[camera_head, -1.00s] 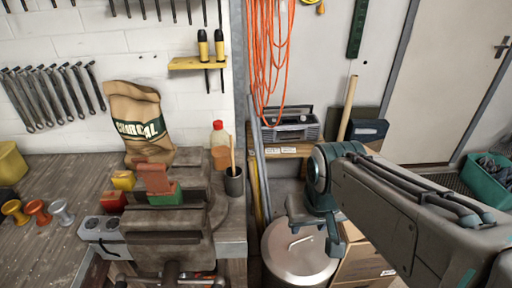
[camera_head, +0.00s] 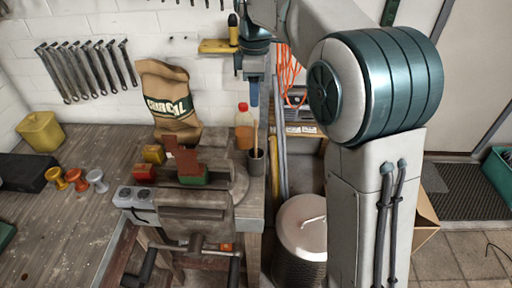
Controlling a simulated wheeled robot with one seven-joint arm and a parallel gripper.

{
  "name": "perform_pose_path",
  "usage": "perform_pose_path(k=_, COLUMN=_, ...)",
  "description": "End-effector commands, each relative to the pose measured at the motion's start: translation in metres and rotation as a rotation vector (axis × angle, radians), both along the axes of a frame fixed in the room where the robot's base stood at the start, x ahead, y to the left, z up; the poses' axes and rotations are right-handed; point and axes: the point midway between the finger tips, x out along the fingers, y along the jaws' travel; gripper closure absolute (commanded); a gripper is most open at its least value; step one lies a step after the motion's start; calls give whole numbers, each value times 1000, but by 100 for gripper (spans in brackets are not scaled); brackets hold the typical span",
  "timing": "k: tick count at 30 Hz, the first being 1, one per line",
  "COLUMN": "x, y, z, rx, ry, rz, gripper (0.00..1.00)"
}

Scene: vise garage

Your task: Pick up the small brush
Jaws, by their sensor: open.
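The small brush appears to be the thin wooden handle (camera_head: 256,137) standing up out of a dark grey cup (camera_head: 257,168). Its lower end is hidden inside the cup. The cup stands at the right end of the workbench (camera_head: 80,220), beside the vise (camera_head: 195,215). My gripper (camera_head: 253,102) is open and points down, above the handle and apart from it in the picture. It appears side-on and small, so its finger gap is hard to make out.
A bottle with a red cap (camera_head: 244,127) stands close behind the cup. A charcoal bag (camera_head: 170,105) leans on the wall behind the vise. A yellow shelf (camera_head: 215,46) juts out near my arm. A lidded metal bin (camera_head: 302,225) stands right of the bench.

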Motion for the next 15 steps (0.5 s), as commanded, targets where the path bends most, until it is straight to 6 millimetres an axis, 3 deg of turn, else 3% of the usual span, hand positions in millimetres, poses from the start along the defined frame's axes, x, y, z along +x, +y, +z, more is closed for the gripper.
perform_pose_path(k=9, x=1, y=1, z=-56, rx=-2, ry=5, rz=9, gripper=58)
perform_pose_path(k=15, x=1, y=1, z=-80, rx=-1, ry=2, rz=9, gripper=58)
